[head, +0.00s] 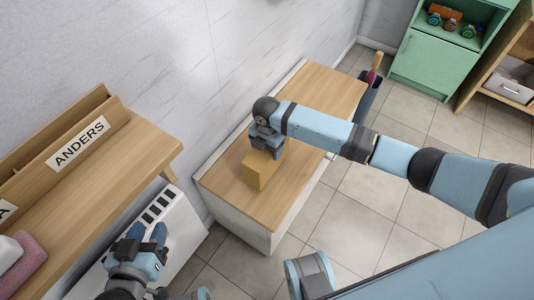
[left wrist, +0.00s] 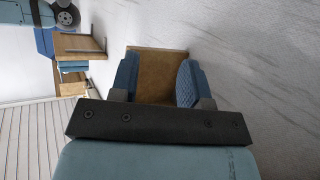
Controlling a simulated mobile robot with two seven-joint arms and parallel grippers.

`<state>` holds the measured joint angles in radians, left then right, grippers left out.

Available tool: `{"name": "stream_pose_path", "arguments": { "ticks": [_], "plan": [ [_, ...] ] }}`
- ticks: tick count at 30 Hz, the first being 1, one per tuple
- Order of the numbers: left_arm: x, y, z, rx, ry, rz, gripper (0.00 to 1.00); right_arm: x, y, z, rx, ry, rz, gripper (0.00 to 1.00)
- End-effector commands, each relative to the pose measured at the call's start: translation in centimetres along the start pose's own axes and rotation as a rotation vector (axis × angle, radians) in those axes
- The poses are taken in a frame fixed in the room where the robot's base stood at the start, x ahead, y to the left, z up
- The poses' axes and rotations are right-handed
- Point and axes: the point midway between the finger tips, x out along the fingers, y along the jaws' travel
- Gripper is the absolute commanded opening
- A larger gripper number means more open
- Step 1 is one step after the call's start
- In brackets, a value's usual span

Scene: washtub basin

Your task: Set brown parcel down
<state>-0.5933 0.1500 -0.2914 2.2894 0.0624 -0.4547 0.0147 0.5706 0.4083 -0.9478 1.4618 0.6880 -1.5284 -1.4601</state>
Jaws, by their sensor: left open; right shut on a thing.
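The brown parcel (head: 260,171) is a box-shaped block at the wood-topped bench (head: 315,92). My right gripper (head: 267,148) comes down on it from above and is shut on its upper part. The parcel looks upright and at or very close to the bench top; I cannot tell whether its underside touches. My left gripper (head: 146,238) is open and away from the parcel, over the white slotted unit by the wall. In the left wrist view its two blue fingers (left wrist: 158,80) stand apart, with a brown panel seen between them and no clear contact.
A wooden wall shelf labelled ANDERS (head: 78,143) is at the left, with a pink folded cloth (head: 25,262) on it. The white slotted unit (head: 185,230) is below. A green cabinet (head: 435,62) stands far right. The bench top has free room on both sides of the parcel.

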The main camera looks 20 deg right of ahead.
Motion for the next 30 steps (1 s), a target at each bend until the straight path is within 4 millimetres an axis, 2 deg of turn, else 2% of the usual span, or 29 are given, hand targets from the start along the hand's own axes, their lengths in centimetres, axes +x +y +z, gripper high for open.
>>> {"name": "stream_pose_path", "arguments": {
  "ticks": [1, 5, 10, 16, 17, 19, 20, 30],
  "plan": [
    [0.2, 0.2, 0.0, -0.003, 0.018, 0.007, 0.43, 1.1, 0.0, 0.0, 0.001, 0.001, -0.002, 0.17],
    [0.4, 0.9, -1.3, -0.006, 0.077, 0.03, 0.43, 2.8, 0.0, -0.1, 0.001, 0.002, -0.001, 0.17],
    [0.3, 1.1, -3.0, 0.004, 0.119, 0.041, 0.43, 2.8, 0.0, 0.0, 0.0, 0.001, 0.0, 0.17],
    [0.4, 1.0, -2.9, 0.004, 0.111, 0.038, 0.43, 3.0, 0.0, 0.0, 0.0, 0.001, -0.001, 0.17],
    [0.4, 0.9, -2.7, 0.003, 0.108, 0.037, 0.43, 3.1, 0.0, -0.1, 0.0, 0.001, -0.002, 0.77],
    [0.4, 0.9, -2.4, 0.001, 0.1, 0.035, 0.43, 3.1, -0.1, -0.1, 0.0, 0.001, -0.002, 0.93],
    [0.4, 0.9, -2.3, 0.0, 0.097, 0.034, 0.43, 3.1, -0.1, -0.1, 0.0, 0.001, -0.002, 0.98],
    [0.2, 1.0, -1.5, -0.007, 0.08, 0.032, 0.43, 2.6, 0.0, 0.0, 0.0, 0.001, 0.0, 0.98]
  ]
}}
